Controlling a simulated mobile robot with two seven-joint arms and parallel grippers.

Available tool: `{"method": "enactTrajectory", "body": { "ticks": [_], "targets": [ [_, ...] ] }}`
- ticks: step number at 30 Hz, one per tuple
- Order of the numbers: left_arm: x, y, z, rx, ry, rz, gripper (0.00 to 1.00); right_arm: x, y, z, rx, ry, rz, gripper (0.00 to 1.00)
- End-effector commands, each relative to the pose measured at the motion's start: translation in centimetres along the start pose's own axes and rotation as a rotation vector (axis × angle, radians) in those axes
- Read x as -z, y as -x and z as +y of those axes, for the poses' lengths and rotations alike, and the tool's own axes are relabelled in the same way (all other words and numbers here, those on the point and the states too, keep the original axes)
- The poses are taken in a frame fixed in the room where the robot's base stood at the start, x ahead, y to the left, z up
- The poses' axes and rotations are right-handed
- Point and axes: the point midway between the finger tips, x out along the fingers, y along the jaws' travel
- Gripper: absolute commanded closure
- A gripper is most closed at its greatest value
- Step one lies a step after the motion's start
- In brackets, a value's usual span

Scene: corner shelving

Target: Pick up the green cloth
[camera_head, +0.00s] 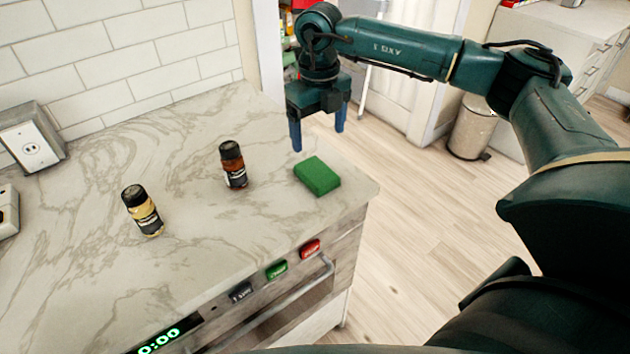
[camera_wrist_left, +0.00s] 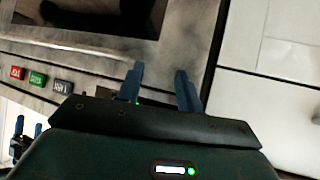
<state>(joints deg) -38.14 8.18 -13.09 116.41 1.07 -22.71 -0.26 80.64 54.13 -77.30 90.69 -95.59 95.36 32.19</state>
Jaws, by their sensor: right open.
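The green cloth (camera_head: 317,177) looks like a small, thick green block. It lies flat on the marble counter near its right front corner in the head view. My right gripper (camera_head: 318,138) is open, with blue fingers pointing down. It is behind the cloth, apart from it, with nothing between its fingers. My left gripper (camera_wrist_left: 160,88) shows only in the left wrist view. Its two blue fingers are apart, and I see nothing held between them. The cloth cannot be made out in that view.
A brown bottle (camera_head: 233,164) stands left of the cloth, and a yellowish bottle (camera_head: 142,210) farther left. The marble counter (camera_head: 90,270) is otherwise mostly clear. An oven handle (camera_head: 285,305) runs along the front. A bin (camera_head: 475,128) stands on the floor at the right.

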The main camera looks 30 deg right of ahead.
Motion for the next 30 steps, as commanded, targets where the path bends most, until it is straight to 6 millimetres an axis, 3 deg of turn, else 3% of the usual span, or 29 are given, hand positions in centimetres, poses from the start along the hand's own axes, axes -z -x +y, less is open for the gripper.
{"method": "enactTrajectory", "body": {
  "ticks": [1, 3, 13, 21, 30],
  "targets": [
    [-0.5, -0.6, 0.4, -0.012, -0.003, 0.017, 0.64, 0.0, -1.8, 0.0, -0.001, 0.0, 0.0, 0.18],
    [-0.2, -0.6, 0.8, -0.026, -0.012, 0.035, 0.64, 0.0, -2.8, 0.1, -0.001, 0.001, 0.0, 0.18],
    [0.3, -0.8, 1.2, -0.045, -0.031, 0.069, 0.64, 0.1, -4.8, 0.3, -0.003, 0.003, -0.001, 0.18],
    [-0.8, -2.0, 1.6, -0.07, -0.003, 0.097, 0.64, 0.4, -8.9, 0.7, -0.003, 0.002, -0.001, 0.18],
    [-0.4, -1.8, 1.3, -0.065, 0.013, 0.102, 0.64, 0.3, -9.0, 0.7, -0.005, 0.002, -0.002, 0.2]
  ]
}}
